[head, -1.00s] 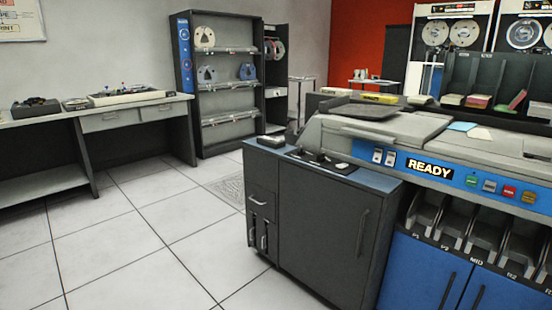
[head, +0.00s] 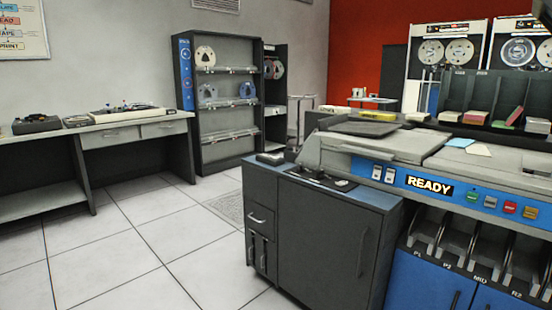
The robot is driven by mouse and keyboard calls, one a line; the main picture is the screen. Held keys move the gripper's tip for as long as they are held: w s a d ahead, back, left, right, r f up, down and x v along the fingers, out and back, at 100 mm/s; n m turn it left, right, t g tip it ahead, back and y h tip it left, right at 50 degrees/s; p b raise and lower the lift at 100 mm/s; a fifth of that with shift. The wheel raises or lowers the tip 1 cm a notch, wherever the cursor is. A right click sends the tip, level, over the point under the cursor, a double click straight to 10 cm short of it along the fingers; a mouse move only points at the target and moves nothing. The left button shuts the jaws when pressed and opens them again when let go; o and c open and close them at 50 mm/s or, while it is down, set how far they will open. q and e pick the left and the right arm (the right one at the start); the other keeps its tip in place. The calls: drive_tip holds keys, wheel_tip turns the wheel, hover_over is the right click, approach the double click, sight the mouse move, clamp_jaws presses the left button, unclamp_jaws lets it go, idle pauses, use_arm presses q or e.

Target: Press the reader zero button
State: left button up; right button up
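The card reader (head: 400,148) stands at the right, a grey machine with a blue front strip (head: 395,176). On the strip, a lit sign (head: 430,185) reads READY. Right of the sign are small coloured buttons: green (head: 472,196), blue-grey (head: 490,202), red (head: 509,207) and orange (head: 530,212). Their labels are too small to read, so I cannot tell which is the zero button. Two small white switches (head: 383,173) sit left of the sign. Neither of my grippers is in view.
A dark cabinet with a blue top (head: 325,190) adjoins the reader on its left. Card pockets (head: 480,235) lie below the strip. A desk (head: 120,128) and a tape shelf (head: 222,100) stand at the back left. The tiled floor (head: 130,235) in front is clear.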

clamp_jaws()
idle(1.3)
